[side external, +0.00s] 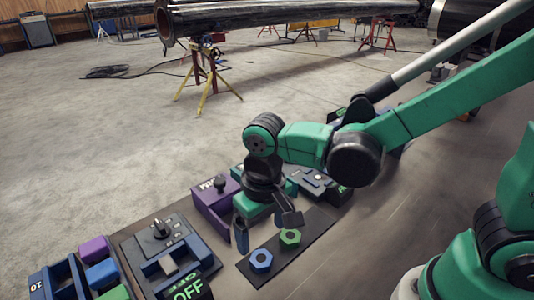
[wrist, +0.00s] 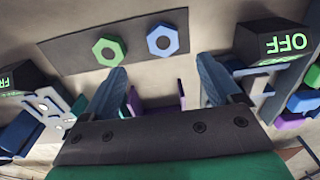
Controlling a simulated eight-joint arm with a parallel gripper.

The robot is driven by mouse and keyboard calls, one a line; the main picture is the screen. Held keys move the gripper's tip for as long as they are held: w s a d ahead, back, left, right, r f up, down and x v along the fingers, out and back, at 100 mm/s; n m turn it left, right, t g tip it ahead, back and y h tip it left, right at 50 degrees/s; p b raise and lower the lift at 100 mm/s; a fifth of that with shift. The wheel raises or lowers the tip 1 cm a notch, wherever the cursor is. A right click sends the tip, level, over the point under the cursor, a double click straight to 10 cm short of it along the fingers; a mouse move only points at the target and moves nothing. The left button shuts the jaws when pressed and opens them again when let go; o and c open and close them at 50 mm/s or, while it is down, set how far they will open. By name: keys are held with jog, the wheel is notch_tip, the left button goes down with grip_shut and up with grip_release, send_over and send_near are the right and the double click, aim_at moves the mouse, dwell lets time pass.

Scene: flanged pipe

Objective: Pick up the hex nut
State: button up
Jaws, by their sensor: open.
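Two hex nuts lie flat on a dark mat (side external: 290,262): a blue nut (side external: 261,260) and a green nut (side external: 290,238). In the wrist view the green nut (wrist: 109,50) is left and the blue nut (wrist: 161,41) is right, both near the top with the mat (wrist: 65,58) under them. My gripper (side external: 267,234) is open and points down at the mat's far edge in the side view. In the wrist view the jaws of my gripper (wrist: 160,72) are wide apart with nothing between them, and the nuts lie beyond the fingertips.
A blue-framed switch box (side external: 165,250) with a lit OFF sign (side external: 189,290) stands left of the mat. A purple box (side external: 214,205) stands just behind my gripper. Purple, blue and green blocks (side external: 102,273) lie at the lower left. The table right of the mat is bare.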

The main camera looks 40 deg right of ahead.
aim_at(261, 258)
jog(key=shift+s+a+f, duration=0.1)
jog(key=shift+a+f, duration=0.2)
jog(key=shift+f, duration=2.8)
grip_shut()
